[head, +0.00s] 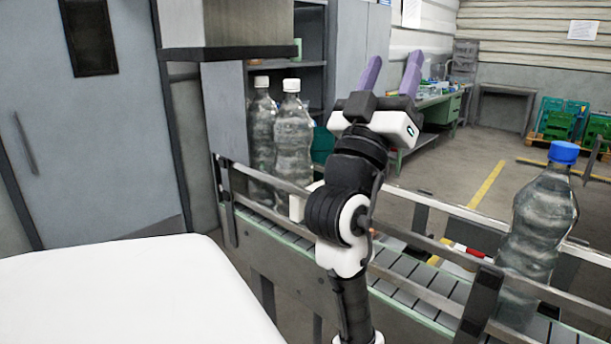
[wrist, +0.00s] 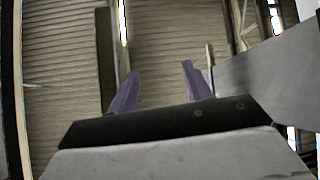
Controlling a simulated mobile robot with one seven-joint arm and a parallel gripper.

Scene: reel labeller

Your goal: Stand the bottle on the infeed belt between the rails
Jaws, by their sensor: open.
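A clear bottle with a blue cap (head: 540,225) stands at the right of the head view, leaning a little in the picture. Two clear bottles with white caps, one in front (head: 293,140) and one behind (head: 262,130), stand close together at the belt's left end. The infeed belt (head: 400,292) is slatted and runs between metal rails. My gripper (head: 393,62) is open and empty, raised above the belt with its purple fingers pointing up, apart from every bottle. The fingers also show in the wrist view (wrist: 160,70).
A white surface (head: 130,290) fills the lower left. A grey cabinet (head: 90,130) stands behind it, with a box-like housing (head: 235,25) above the left bottles. A green bench (head: 440,108) and green crates (head: 565,120) are at the back. The belt between the bottles looks clear where visible.

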